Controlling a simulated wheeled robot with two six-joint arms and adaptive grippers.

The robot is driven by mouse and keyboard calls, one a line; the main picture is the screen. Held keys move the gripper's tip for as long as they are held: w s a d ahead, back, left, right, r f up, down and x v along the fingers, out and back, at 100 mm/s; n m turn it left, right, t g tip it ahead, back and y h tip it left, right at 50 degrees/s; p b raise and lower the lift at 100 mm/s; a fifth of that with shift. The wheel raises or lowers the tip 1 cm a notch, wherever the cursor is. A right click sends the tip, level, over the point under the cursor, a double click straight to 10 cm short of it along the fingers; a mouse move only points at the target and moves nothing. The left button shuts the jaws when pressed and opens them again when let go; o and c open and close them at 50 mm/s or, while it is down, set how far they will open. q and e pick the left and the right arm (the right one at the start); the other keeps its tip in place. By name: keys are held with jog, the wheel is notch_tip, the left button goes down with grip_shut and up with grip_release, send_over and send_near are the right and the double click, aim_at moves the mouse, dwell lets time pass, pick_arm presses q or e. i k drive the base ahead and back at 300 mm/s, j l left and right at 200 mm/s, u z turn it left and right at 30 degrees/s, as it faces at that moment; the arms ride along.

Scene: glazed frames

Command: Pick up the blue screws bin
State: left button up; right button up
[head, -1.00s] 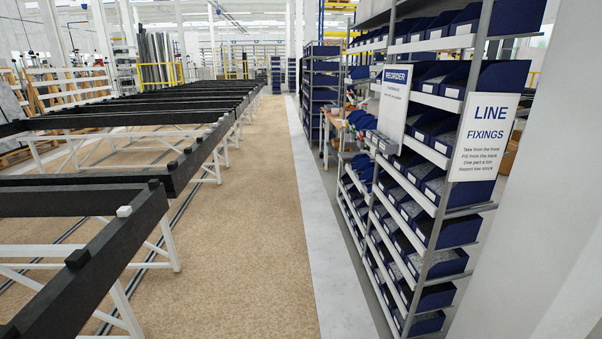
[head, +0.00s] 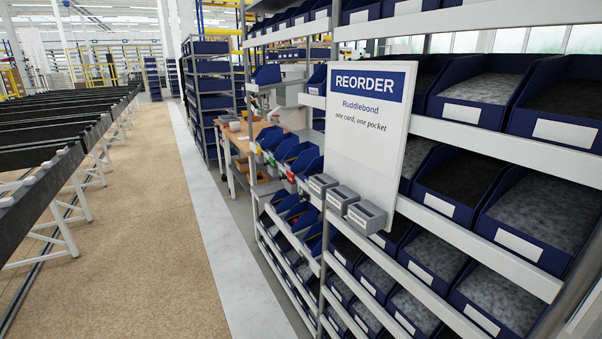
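Many blue bins with white labels stand in rows on the shelf rack at the right of the head view. One blue bin (head: 540,218) in the middle row holds grey contents. Another blue bin (head: 481,87) sits in the row above, and a blue bin (head: 433,256) with grey contents is in the row below. The labels are too small to read, so I cannot tell which bin holds the screws. Neither of my grippers is in view.
A white REORDER board (head: 371,140) hangs on the rack front, with small grey boxes (head: 366,217) beside it. A wooden workbench (head: 252,136) stands beyond. Dark-topped white frames (head: 48,172) line the left. The tan floor aisle (head: 140,230) is clear.

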aim_at(301, 157)
jog(key=i+j+z, duration=0.2)
jog(key=i+z, duration=0.15)
jog(key=z, duration=0.3)
jog(key=i+j+z, duration=0.15)
jog(key=j+z, duration=0.15)
jog(key=i+j+z, duration=0.15)
jog(key=j+z, duration=0.15)
jog(key=i+j+z, duration=0.1)
jog(key=j+z, duration=0.2)
jog(key=i+j+z, duration=0.1)
jog(key=j+z, duration=0.2)
jog(key=j, duration=0.1)
